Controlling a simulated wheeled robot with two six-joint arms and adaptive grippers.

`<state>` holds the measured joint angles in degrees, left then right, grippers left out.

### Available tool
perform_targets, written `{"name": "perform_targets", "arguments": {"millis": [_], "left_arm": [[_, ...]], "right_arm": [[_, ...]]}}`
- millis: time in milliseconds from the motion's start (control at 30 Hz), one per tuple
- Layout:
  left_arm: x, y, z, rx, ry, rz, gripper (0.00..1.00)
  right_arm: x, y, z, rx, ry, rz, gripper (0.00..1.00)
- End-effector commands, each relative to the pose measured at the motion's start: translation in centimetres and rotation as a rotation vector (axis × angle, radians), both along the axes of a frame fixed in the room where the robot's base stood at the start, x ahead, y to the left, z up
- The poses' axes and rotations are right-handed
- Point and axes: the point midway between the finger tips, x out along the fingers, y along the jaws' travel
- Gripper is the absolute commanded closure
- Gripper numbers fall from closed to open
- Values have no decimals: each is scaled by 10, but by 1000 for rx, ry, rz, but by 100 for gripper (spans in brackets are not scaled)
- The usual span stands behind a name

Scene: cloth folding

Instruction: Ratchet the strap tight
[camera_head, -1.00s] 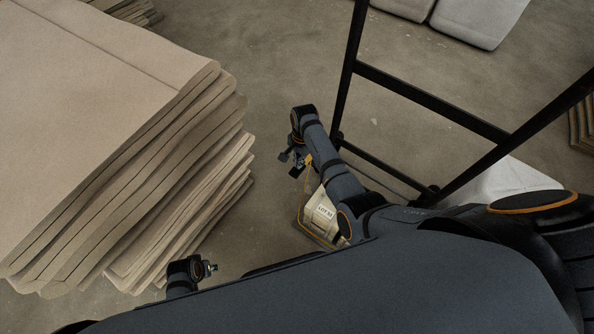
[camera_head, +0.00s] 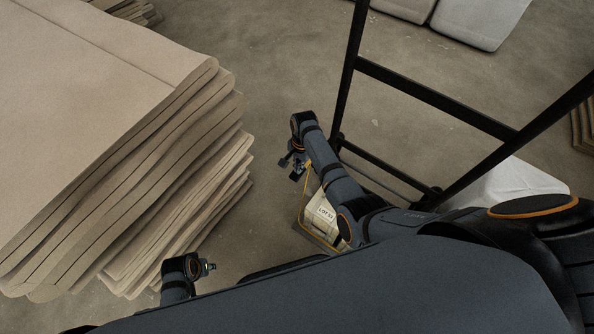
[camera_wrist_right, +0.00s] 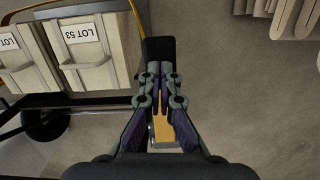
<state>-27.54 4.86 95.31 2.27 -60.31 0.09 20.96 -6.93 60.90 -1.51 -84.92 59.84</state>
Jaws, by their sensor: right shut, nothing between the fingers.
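A thin yellow-orange strap (camera_head: 306,186) runs around the pale crates labelled LOT 53 (camera_head: 325,213), and it also shows curving past the crates in the right wrist view (camera_wrist_right: 134,14). My right gripper (camera_head: 292,166) is beside the crates, and its fingers are together in the right wrist view (camera_wrist_right: 160,75). A dark block (camera_wrist_right: 158,47) lies just beyond the fingertips, and an orange-tan piece (camera_wrist_right: 164,130) shows between the finger bases. I cannot tell whether these form the ratchet, or whether the fingers touch them. My left gripper (camera_head: 209,267) is small, low in the head view, apart from the strap.
A tall stack of folded beige cloth (camera_head: 120,130) fills the left. A black cart frame (camera_head: 430,95) rises at the right, beside the crates, with a dark wheel (camera_wrist_right: 45,124) below. White bundles (camera_head: 475,20) lie at the back. Bare concrete floor (camera_head: 260,70) lies between stack and frame.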

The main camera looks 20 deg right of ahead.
Motion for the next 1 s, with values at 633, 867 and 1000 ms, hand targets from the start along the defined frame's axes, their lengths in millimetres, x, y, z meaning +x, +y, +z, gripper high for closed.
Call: {"name": "perform_targets", "arguments": {"millis": [633, 867, 1000], "left_arm": [[0, 0, -9, 0, 0, 0, 60], [0, 0, -4, 0, 0, 0, 60], [0, 0, -4, 0, 0, 0, 60]], "right_arm": [[3, -4, -17, -1, 0, -1, 100], [17, -27, -8, -2, 0, -1, 100], [16, -26, -9, -1, 0, 0, 100]]}}
